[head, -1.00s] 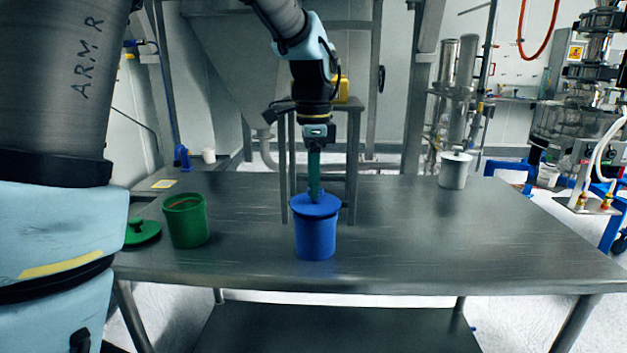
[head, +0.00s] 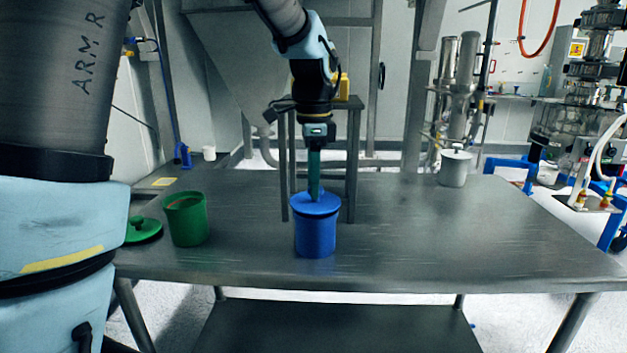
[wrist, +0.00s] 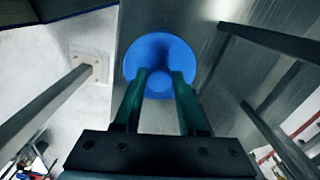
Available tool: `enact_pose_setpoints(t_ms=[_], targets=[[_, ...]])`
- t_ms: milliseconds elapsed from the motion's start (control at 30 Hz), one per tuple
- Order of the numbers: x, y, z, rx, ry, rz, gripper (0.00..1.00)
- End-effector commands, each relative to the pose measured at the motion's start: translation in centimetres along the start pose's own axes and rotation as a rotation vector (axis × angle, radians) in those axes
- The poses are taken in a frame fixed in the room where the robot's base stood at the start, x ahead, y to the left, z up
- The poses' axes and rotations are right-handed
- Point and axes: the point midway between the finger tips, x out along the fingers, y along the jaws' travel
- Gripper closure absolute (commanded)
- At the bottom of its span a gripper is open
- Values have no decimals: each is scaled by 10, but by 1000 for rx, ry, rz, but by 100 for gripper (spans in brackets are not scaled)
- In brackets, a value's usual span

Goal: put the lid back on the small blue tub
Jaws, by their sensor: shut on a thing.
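The small blue tub (head: 315,238) stands upright on the steel table, near its front edge. The blue lid (head: 316,206) is level on top of the tub's mouth; I cannot tell whether it is fully seated. My gripper (head: 315,192) points straight down from above, its green fingers shut on the lid's knob. In the wrist view the round blue lid (wrist: 160,52) fills the space beyond the fingertips, with the knob between the fingers (wrist: 160,80). The lid hides the tub in that view.
A green tub (head: 186,220), open at the top, stands to the left, with its green lid (head: 143,231) on the table beside it. A white lidded container (head: 455,169) stands at the back right. The right half of the steel table (head: 450,235) is mostly clear.

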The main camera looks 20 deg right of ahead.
Motion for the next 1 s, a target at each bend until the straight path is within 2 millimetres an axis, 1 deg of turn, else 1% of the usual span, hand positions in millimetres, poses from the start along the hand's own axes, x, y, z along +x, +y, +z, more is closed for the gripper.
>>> enact_pose_setpoints(t_ms=[33, 67, 333, 533, 733, 1000], targets=[[0, 0, 0, 0, 0, 0, 100], [0, 0, 0, 0, 0, 0, 56], [0, 0, 0, 0, 0, 0, 26], [0, 0, 0, 0, 0, 0, 23], [0, 0, 0, 0, 0, 0, 1], [-1, 0, 0, 0, 0, 0, 0]])
